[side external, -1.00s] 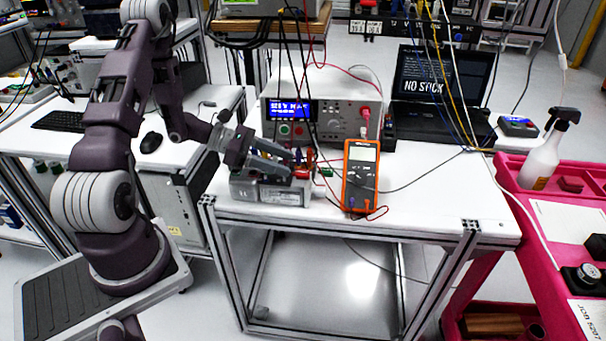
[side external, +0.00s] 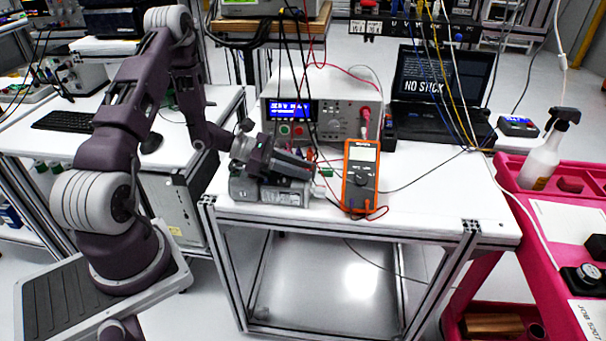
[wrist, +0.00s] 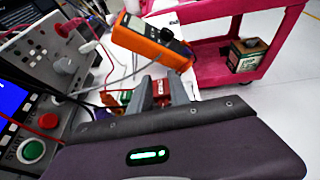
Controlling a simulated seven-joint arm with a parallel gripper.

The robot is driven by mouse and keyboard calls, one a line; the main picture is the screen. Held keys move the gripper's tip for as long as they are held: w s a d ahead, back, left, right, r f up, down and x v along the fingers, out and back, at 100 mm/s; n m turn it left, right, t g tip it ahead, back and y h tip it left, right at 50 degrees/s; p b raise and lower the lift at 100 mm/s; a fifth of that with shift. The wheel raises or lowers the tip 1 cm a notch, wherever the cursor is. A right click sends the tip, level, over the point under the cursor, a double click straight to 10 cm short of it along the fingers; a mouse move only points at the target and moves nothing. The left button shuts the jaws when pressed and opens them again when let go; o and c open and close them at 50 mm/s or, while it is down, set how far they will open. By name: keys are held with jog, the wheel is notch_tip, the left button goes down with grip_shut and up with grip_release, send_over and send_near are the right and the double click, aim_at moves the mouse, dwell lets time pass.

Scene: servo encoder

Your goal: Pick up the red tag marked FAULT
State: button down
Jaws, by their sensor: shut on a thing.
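My gripper (side external: 308,168) reaches over the grey metal servo housing (side external: 270,194) on the white bench in the side view. In the wrist view, a small red piece with pale marks, the red tag (wrist: 160,88), sits between the two grey fingers of my gripper (wrist: 163,84), which are shut on it. Its lettering is too small to read. In the side view the tag is hidden by the fingers. I cannot tell whether it still touches the housing.
An orange multimeter (side external: 361,178) stands just right of the gripper. Behind it is a bench instrument (side external: 345,118) with cables hanging in front. A laptop (side external: 440,85) is further back. The bench's front right is clear.

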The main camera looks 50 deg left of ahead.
jog(key=shift+s+d+f, duration=0.15)
jog(key=shift+s+f, duration=0.1)
